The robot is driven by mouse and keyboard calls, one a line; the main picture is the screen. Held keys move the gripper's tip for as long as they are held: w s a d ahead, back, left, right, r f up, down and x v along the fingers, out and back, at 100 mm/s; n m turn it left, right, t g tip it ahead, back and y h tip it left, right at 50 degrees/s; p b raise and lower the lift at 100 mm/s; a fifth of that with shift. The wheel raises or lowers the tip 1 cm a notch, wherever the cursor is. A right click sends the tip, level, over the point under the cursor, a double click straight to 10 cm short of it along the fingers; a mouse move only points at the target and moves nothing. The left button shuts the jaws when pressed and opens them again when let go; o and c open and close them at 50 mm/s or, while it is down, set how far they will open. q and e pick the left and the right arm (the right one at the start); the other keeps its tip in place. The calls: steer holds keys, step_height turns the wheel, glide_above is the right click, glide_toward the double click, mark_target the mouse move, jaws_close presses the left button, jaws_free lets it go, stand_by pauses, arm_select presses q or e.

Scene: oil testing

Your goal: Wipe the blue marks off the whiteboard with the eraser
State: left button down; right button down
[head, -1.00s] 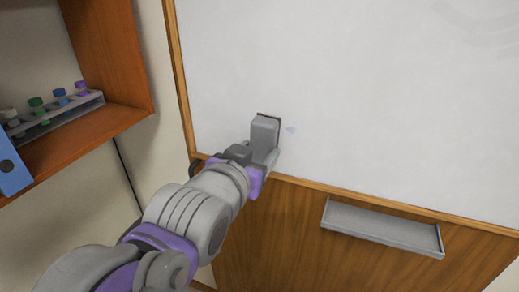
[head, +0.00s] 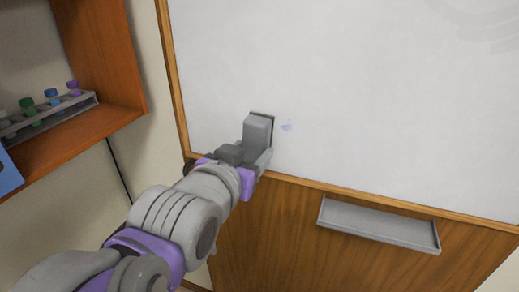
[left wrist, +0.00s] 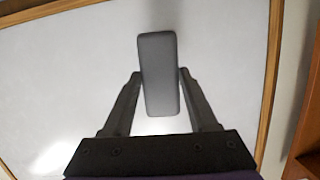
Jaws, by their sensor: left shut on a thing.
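The whiteboard (head: 380,110) fills the upper right of the head view and also shows in the left wrist view (left wrist: 60,90). My left gripper (head: 259,132) is at the board's lower left and is shut on the eraser. The dark grey eraser (left wrist: 159,75) sits between its two fingers in the left wrist view; in the head view only its dark edge (head: 262,113) shows behind the gripper. It is at or very near the board surface; contact cannot be told. My right gripper is not in view.
A grey tray (head: 380,222) is fixed on the wood panel (head: 290,240) below the board. A wooden shelf (head: 100,125) at the left holds a rack (head: 50,118) of several coloured-cap tubes and a blue object (head: 8,176). The board right of the gripper is clear.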

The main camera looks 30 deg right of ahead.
arm_select(q)
steer(key=shift+r+b+x, duration=0.2)
steer(key=shift+b+x, duration=0.15)
steer(key=shift+x, duration=0.6)
steer(key=shift+r+b+x, duration=0.15)
steer(key=shift+b+x, duration=0.25)
steer(key=shift+x, duration=0.5)
steer(key=shift+r+b+x, duration=0.2)
steer(key=shift+b+x, duration=0.15)
steer(key=shift+x, duration=0.6)
steer(key=shift+d, duration=0.15)
steer(key=shift+r+p+x, duration=0.25)
steer(key=shift+p+x, duration=0.15)
steer(key=shift+x, duration=0.6)
steer(key=shift+d, duration=0.1)
